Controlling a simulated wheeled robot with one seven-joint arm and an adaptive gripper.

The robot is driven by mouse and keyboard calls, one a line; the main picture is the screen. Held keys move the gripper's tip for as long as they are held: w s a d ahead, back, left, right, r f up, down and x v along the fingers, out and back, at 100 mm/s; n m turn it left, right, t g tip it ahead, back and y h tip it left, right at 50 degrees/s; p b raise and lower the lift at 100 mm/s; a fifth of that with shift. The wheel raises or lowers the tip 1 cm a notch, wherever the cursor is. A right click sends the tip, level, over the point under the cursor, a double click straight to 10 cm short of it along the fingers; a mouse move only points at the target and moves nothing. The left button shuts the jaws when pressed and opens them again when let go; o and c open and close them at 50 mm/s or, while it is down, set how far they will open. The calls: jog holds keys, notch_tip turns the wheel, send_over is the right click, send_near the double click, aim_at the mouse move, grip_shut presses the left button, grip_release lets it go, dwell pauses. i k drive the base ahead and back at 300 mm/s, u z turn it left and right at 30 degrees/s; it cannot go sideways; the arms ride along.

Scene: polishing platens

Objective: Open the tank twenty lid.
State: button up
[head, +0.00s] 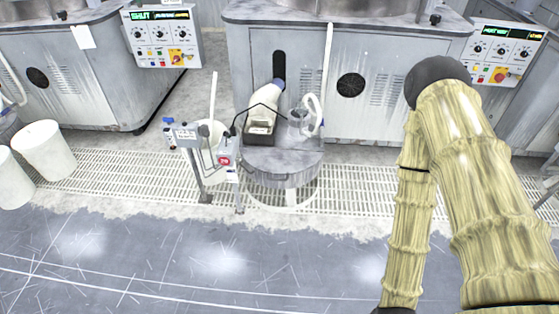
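A small red tag (225,160) that seems to read 20 sits on a post in the middle of the view. Just right of it is a grey drum-like stand (286,178) with a flat grey top, in front of the middle machine. A dark tray with a white bottle (265,105) and a clear jug (301,122) rest on this top. I cannot tell whether this top is the tank twenty lid. My sleeved arm is at the right and runs out of the bottom edge. My gripper is not in view.
Grey machines (388,90) with control panels (162,36) line the back. A white bucket (44,150) stands at the left. A second post (194,168) with a small grey box stands beside the tagged one. Pale floor grating (110,175) runs across; the grey floor (190,250) in front is clear.

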aim_at(275, 161)
jog(key=u, duration=0.55)
jog(key=i, duration=1.25)
jog(key=z, duration=0.55)
